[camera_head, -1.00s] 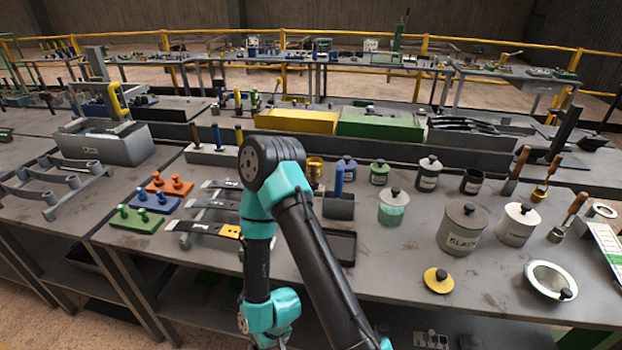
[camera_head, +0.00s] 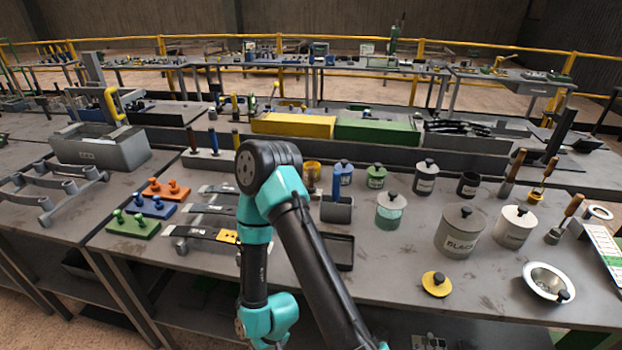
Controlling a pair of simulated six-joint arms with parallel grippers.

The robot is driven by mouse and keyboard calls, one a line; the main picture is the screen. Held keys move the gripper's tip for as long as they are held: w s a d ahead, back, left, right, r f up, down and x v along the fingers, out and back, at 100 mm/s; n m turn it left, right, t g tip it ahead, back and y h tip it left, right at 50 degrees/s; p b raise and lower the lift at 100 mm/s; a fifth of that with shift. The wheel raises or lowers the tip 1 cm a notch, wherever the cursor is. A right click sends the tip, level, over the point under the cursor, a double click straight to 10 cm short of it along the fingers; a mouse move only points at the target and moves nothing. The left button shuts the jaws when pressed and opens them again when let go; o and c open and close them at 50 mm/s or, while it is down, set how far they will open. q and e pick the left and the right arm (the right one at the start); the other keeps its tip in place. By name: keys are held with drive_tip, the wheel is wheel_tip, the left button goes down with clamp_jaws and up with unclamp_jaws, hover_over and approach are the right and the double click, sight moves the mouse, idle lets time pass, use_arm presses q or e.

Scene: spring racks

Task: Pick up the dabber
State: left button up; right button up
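Several wooden-handled tools stand or lie at the right of the table. One has a dark flat head (camera_head: 511,176), one has a yellow head (camera_head: 543,182), and one has a short pale-metal head (camera_head: 564,220). I cannot tell for certain which is the dabber. A roller with a blue handle (camera_head: 337,208) stands near the middle, just right of my arm. One teal and black arm of mine fills the centre foreground. Neither of my grippers shows in the head view.
Lidded pots, including a large grey one (camera_head: 460,232) and a white one (camera_head: 515,227), stand on the right half. A black tray (camera_head: 338,251) sits beside my arm.

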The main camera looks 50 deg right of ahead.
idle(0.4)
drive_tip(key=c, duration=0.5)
